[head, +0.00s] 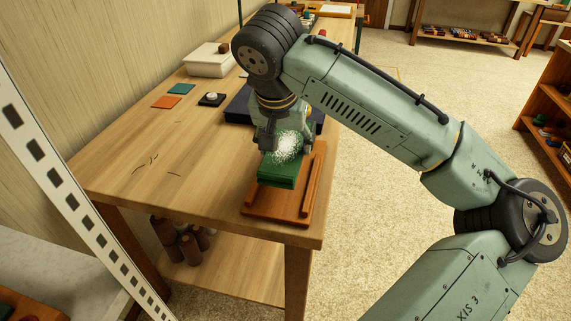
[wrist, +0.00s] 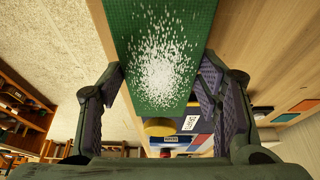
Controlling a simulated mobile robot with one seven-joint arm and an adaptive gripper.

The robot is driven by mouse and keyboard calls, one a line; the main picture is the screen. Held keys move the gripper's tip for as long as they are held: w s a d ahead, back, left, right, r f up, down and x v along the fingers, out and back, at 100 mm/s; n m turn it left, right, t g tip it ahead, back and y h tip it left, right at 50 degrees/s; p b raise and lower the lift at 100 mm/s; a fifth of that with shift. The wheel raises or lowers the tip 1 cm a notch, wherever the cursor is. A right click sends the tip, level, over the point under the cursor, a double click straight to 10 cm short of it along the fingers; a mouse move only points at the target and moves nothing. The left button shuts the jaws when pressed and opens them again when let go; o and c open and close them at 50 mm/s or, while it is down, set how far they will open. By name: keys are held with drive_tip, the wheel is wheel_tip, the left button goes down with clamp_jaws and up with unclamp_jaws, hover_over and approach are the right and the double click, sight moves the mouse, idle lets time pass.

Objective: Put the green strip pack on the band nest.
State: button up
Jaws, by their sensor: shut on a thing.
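The green strip pack (head: 277,172) is a flat green block with a patch of white specks on its top. My gripper (head: 285,145) is shut on it, one finger on each side. In the wrist view the pack (wrist: 160,50) fills the top middle between my fingers (wrist: 160,88). A reddish-brown wooden tray with raised side rails (head: 306,196), which looks like the band nest, lies at the table's near right corner. The pack is over this tray, between its rails as seen from the head. I cannot tell whether it touches the tray floor.
A dark blue tray (head: 236,113) lies just behind my gripper. A white box (head: 208,62), orange tile (head: 167,102), teal tile (head: 181,89) and small black block (head: 211,99) are farther back. Brown cylinders (head: 187,247) stand on the shelf below.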

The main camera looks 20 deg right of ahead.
drive_tip(key=shift+f, duration=3.05)
drive_tip(key=shift+f, duration=0.1)
drive_tip(key=o, duration=1.4)
drive_tip(key=v, duration=1.2)
drive_tip(key=shift+w+d, duration=0.1)
